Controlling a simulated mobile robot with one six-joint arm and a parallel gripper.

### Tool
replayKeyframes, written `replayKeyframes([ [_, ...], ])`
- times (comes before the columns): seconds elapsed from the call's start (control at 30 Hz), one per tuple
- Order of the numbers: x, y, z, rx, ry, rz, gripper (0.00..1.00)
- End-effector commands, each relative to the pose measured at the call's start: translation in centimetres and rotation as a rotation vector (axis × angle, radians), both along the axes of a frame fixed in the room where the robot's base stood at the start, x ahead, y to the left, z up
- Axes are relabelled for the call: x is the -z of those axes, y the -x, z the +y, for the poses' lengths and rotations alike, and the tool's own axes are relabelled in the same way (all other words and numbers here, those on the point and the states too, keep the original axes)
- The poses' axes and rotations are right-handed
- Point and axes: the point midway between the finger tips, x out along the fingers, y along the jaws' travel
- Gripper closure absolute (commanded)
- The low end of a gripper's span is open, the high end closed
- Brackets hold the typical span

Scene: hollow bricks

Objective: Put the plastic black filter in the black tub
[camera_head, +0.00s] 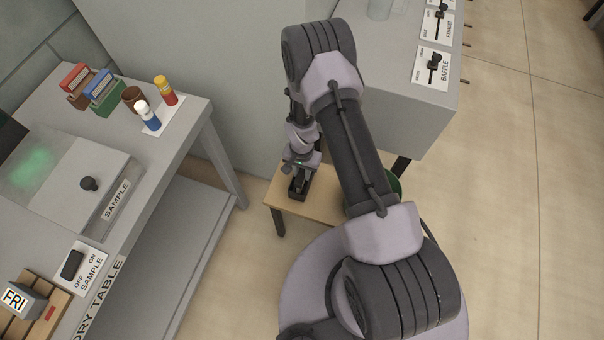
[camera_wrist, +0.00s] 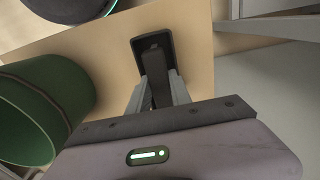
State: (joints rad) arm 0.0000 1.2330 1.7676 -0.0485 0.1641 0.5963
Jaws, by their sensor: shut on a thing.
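A green round container (camera_wrist: 77,92) stands left of my gripper in the wrist view, mostly hidden behind my arm in the head view. The small wooden table (camera_head: 325,205) is bounded by a grey cabinet (camera_head: 400,120). A grey bench (camera_head: 190,115) with bottles stands left.

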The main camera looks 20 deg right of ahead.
Motion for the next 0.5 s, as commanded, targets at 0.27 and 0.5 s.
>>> replayKeyframes([
  [0.27,0.25,-0.05,0.0,-0.001,0.0,-0.001,1.0],
  [0.5,0.05,-0.05,0.0,-0.001,0.0,-0.001,0.53],
])
